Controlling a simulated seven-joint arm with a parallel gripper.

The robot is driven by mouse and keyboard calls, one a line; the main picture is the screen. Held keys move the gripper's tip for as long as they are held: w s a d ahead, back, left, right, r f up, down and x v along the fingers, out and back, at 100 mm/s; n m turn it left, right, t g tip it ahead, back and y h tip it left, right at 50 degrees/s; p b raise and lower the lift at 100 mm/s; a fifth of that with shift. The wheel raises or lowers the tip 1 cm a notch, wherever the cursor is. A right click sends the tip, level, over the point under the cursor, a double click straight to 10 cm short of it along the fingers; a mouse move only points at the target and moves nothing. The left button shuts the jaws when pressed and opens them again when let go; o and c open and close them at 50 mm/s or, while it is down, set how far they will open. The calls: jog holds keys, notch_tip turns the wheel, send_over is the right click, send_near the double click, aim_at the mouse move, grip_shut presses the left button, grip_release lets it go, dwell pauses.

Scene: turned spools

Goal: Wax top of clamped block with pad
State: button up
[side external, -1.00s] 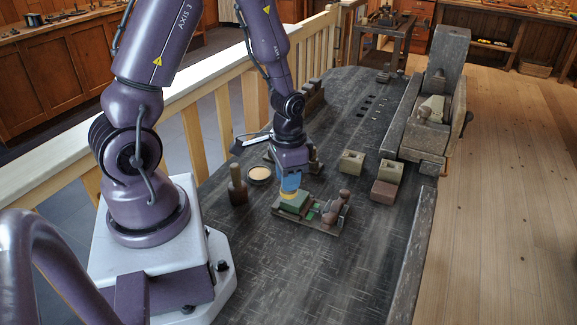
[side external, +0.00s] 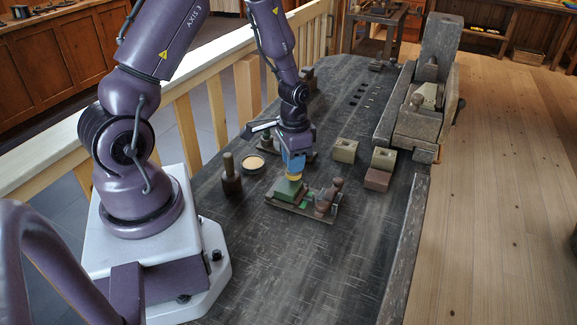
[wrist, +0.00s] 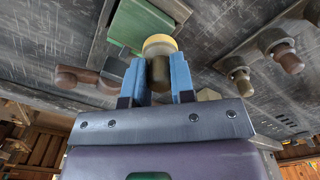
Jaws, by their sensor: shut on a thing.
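My gripper (side external: 293,166) is shut on the pad, its blue fingers closed around the pad's dark brown knob in the wrist view (wrist: 158,62). The round pad has a yellow rim (wrist: 158,41) and faces down; it also shows below the fingers in the side view (side external: 294,177). The green block (side external: 284,191) lies on a low board with a clamp (side external: 325,200) at its right end, which has reddish-brown round knobs. The pad is over the block's top, toward its far right part. I cannot tell whether it touches. The fingers partly hide the knob.
A round tin with pale wax (side external: 251,162) and a brown handled tool (side external: 231,181) stand left of the board. A beige block (side external: 344,150) and a red-brown block (side external: 378,179) stand to the right. The near part of the dark bench (side external: 310,275) is clear.

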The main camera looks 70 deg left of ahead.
jog(key=shift+w+a+r, duration=0.1)
jog(key=shift+w+a, duration=0.2)
jog(key=shift+a, duration=0.05)
jog(key=s+d, duration=0.3)
jog(key=shift+r, duration=0.25)
jog(key=shift+s+d, duration=1.05)
jog(key=shift+w+a, duration=2.5)
jog(key=shift+s+d, duration=2.45)
notch_tip(320, 180, up, 7)
jog(key=shift+f, duration=0.2)
jog(key=shift+f, duration=0.2)
